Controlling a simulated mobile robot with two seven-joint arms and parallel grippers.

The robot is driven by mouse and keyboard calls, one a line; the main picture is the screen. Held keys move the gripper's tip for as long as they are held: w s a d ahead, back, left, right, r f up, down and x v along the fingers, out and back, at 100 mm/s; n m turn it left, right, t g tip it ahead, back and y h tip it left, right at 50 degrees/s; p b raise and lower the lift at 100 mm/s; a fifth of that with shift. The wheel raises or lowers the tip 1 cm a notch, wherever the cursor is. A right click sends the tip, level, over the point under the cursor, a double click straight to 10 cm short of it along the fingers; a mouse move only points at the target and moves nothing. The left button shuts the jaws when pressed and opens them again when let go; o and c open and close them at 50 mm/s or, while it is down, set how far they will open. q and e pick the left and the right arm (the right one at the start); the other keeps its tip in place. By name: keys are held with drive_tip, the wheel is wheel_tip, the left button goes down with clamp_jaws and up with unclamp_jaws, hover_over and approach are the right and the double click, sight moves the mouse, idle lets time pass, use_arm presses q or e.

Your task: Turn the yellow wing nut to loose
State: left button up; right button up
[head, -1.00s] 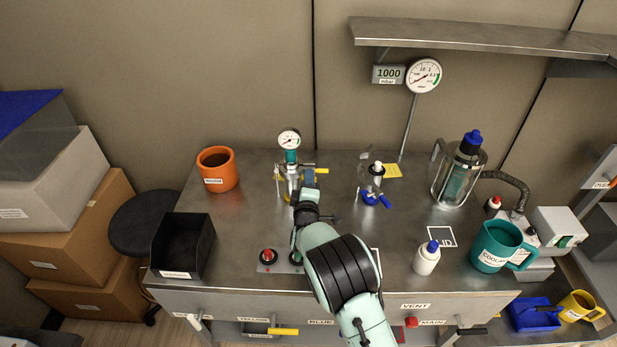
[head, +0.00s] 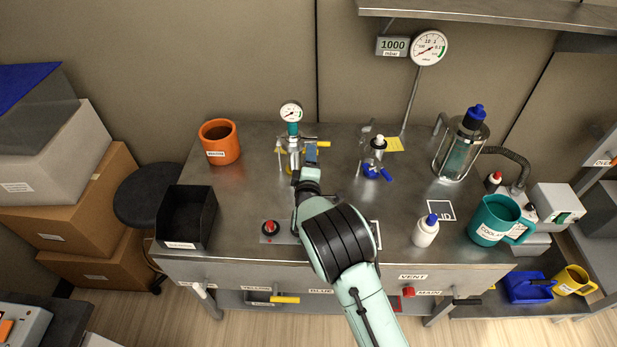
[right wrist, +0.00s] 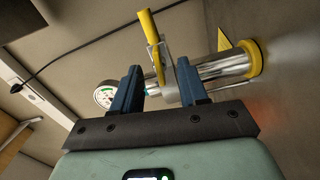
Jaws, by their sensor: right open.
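A glass-and-metal fitting with a round gauge (head: 291,113) stands at the back left of the bench. A yellow bar (head: 323,144) sticks out to its right; I cannot tell its exact setting. In the right wrist view a yellow handle (right wrist: 151,40) rises from a metal bracket on the fitting's shiny tube (right wrist: 223,66), with a yellow ring (right wrist: 250,59) at the tube's end. My right gripper (head: 310,153) is at the fitting. Its blue fingers (right wrist: 158,82) are open, with the bracket and tube beyond and between them. My left gripper is out of view.
An orange pot (head: 219,153) and a black bin (head: 186,222) stand left of my arm. A yellow handle (head: 284,299) sits below the bench front.

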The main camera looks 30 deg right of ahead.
drive_tip(key=v, duration=1.1)
